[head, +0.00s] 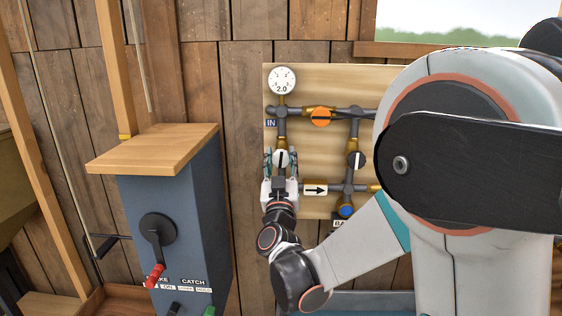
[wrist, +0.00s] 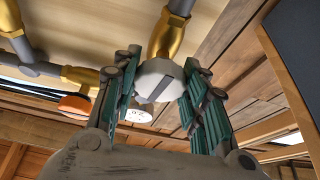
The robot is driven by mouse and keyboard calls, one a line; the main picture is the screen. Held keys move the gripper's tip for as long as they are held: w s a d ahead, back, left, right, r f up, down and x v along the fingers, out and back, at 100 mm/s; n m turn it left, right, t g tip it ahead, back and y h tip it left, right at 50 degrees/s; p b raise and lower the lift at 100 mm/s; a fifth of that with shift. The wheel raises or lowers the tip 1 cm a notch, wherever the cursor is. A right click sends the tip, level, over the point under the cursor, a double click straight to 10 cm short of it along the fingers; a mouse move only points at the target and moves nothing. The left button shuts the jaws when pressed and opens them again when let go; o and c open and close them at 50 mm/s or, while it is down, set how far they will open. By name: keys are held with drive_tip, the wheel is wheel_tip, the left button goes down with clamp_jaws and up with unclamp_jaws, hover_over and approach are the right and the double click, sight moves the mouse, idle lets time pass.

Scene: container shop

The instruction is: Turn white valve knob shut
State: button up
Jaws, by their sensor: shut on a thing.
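The white valve knob (head: 282,158) is on the left vertical pipe of the wooden pipe board, below the gauge. It has a dark bar mark that looks near upright in the head view. In the wrist view the white knob (wrist: 159,80) sits between the teal fingers of my gripper (wrist: 160,95), with its grey mark slanting. My gripper (head: 281,165) is shut on the knob from the front, a finger on each side. The fingers partly cover the knob's edges.
An orange knob (head: 320,117), a second white-and-black knob (head: 356,160) and a blue knob (head: 346,210) are on nearby pipes. A gauge (head: 282,80) tops the left pipe. A blue-grey cabinet (head: 175,225) with a red-handled crank stands at left.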

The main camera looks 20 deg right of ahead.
drive_tip(key=m+h, duration=0.1)
drive_tip(key=m, duration=0.1)
drive_tip(key=m+g+h, duration=0.1)
drive_tip(key=m, duration=0.2)
drive_tip(key=shift+a+h, duration=0.1)
drive_tip(key=shift+h, duration=0.2)
drive_tip(key=m+g+h, duration=0.1)
drive_tip(key=m, duration=0.2)
drive_tip(key=m+g+h+p, duration=0.1)
drive_tip(key=m, duration=0.2)
drive_tip(key=shift+r+m, duration=0.1)
drive_tip(key=shift+m, duration=0.2)
drive_tip(key=m+g+p, duration=0.1)
drive_tip(key=m, duration=0.2)
drive_tip(key=m+g+h+p, duration=0.1)
drive_tip(key=m, duration=0.2)
drive_tip(key=shift+m+g+h, duration=0.3)
drive_tip(key=shift+g, duration=0.1)
drive_tip(key=shift+m+g+p, duration=0.6)
drive_tip(key=shift+m+p, duration=0.15)
drive_tip(key=shift+m, duration=0.95)
drive_tip(key=o, duration=1.1)
